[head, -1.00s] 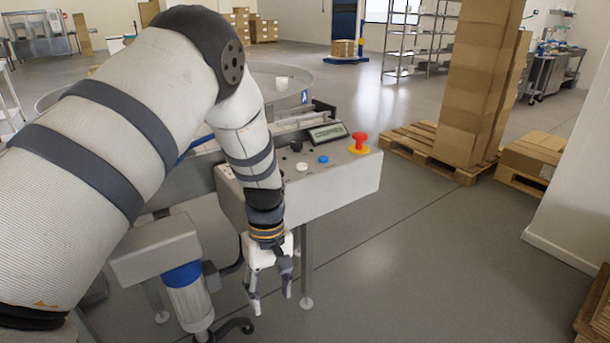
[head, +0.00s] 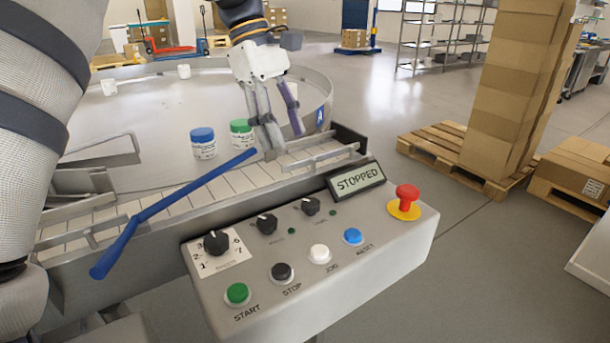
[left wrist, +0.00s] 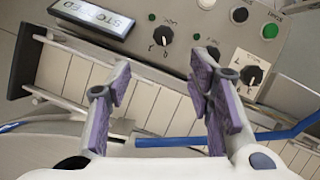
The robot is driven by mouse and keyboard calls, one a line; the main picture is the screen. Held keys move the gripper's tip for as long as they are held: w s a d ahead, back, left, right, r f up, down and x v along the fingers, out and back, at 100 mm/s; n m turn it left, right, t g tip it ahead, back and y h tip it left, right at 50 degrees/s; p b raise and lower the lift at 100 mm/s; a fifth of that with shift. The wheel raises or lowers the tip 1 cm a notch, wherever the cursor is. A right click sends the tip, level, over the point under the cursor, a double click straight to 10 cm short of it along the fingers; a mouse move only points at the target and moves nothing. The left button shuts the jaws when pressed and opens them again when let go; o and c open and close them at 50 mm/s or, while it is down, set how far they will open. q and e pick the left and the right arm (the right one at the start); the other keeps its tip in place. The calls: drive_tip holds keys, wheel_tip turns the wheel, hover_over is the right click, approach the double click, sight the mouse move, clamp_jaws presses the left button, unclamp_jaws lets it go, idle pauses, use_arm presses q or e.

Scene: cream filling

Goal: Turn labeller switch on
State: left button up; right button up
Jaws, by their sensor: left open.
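The labeller control panel (head: 380,245) shows two small black selector knobs, one at the left (head: 267,223) and one at the right (head: 311,206), each with a small green lamp. Their captions are too small to read surely, so I cannot tell which is the labeller switch. The right knob also shows in the left wrist view (left wrist: 163,35); the other is partly hidden there by a finger. My left gripper (head: 284,140) is open and empty, fingers pointing down over the conveyor behind the panel. It also shows in the left wrist view (left wrist: 161,72). My right gripper is not in view.
A display (head: 356,181) reads STOPPED, beside a red emergency button (head: 406,197). A speed dial (head: 215,242) and START, STOP, JOG and RESET buttons are on the panel. A blue guide bar (head: 170,205) crosses the conveyor. Jars with blue (head: 203,144) and green (head: 241,133) lids stand behind.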

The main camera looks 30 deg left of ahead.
sight(309, 201)
use_arm(q)
drive_tip(key=x, duration=1.2)
drive_tip(key=shift+s+d+r, duration=0.1)
drive_tip(key=shift+s+d, duration=0.1)
drive_tip(key=shift+s, duration=0.1)
drive_tip(key=shift+c, duration=0.6)
clamp_jaws()
